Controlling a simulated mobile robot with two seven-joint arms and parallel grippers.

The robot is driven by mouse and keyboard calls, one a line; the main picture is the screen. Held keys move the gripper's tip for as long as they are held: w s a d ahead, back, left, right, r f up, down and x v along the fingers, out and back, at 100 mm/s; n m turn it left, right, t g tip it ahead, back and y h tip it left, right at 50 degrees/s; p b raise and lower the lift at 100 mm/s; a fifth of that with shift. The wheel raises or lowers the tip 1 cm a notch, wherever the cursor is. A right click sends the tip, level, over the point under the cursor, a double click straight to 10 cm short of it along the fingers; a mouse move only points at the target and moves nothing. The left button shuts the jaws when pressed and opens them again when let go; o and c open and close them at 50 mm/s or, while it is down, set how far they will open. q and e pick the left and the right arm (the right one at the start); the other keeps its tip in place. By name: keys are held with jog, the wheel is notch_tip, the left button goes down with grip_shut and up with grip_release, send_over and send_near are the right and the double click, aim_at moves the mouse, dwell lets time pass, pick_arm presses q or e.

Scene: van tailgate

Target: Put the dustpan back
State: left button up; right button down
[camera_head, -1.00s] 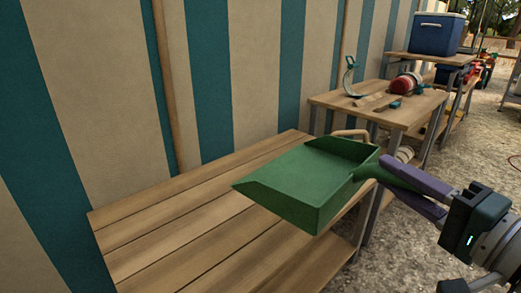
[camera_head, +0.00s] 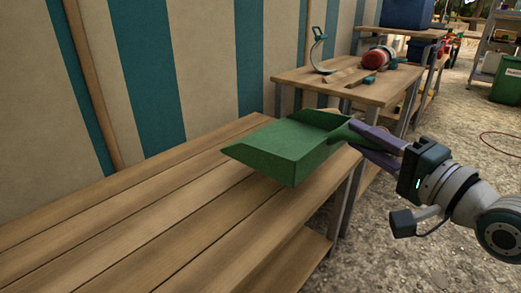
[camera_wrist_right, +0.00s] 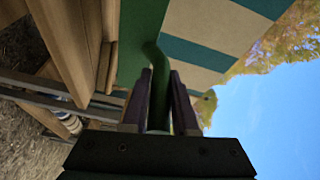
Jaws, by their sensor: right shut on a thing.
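The green dustpan (camera_head: 290,150) is over the right end of the near slatted wooden bench (camera_head: 190,205) in the head view. My right gripper (camera_head: 352,138) is shut on its handle, and the arm comes in from the right. In the right wrist view the green handle (camera_wrist_right: 160,92) runs between the two purple fingers, with the pan beyond it at the top. I cannot tell whether the pan touches the bench top or hangs just above it. My left gripper is not in view.
The bench top to the left of the dustpan is bare. A second wooden table (camera_head: 345,88) behind holds a red cylinder (camera_head: 378,58), a curved metal tool (camera_head: 318,50) and wood pieces. A blue cooler (camera_head: 407,12) stands farther back. A striped wall (camera_head: 210,70) borders the bench.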

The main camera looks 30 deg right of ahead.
notch_tip(320, 180, down, 8)
jog(key=b, duration=0.4)
jog(key=shift+b, duration=0.3)
jog(key=shift+f, duration=0.1)
jog(key=c, duration=0.7)
grip_release()
